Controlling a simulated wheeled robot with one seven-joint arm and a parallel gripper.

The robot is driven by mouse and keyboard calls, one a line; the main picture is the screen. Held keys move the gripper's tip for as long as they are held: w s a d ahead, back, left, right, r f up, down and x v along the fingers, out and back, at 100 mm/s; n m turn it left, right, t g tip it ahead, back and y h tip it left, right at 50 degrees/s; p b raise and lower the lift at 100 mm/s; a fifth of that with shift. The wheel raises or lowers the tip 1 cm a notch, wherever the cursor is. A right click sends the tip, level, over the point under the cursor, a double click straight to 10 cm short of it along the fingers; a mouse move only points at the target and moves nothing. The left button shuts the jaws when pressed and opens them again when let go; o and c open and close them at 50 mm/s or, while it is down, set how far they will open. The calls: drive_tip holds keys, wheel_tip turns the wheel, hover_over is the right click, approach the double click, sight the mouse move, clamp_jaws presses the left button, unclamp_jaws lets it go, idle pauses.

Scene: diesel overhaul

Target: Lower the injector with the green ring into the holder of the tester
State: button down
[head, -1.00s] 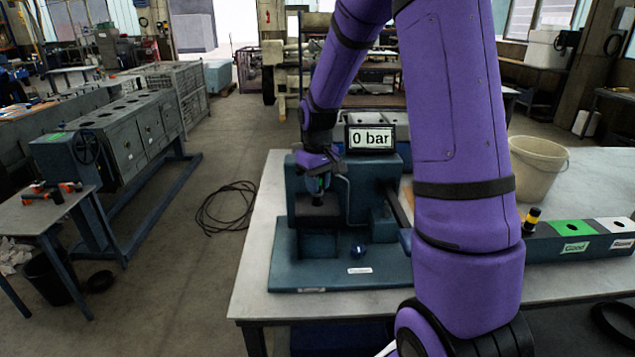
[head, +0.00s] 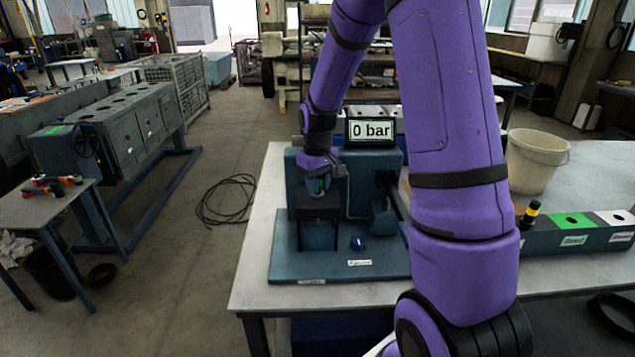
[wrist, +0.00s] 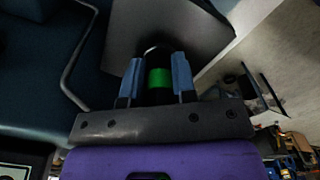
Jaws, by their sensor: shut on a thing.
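My gripper (head: 318,190) is over the tester at the left of the bench, its fingers pointing down. It is shut on the injector, whose green ring (wrist: 159,78) shows between the two blue-grey fingers in the wrist view. The injector's dark body beyond the ring meets the grey top face of the holder (wrist: 128,42). The holder is the dark block (head: 318,208) on the tester in the head view, right below the fingers. The injector's lower end is hidden, so I cannot tell how deep it sits. The tester's display (head: 371,130) reads 0 bar.
A bent rail (wrist: 78,65) runs left of the holder in the wrist view. On the right are a labelled sorting rack (head: 570,240), a black-and-yellow injector (head: 529,214) and a bucket (head: 536,160).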

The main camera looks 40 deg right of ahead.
drive_tip(key=shift+c, duration=2.3)
unclamp_jaws()
drive_tip(key=shift+r, duration=3.5)
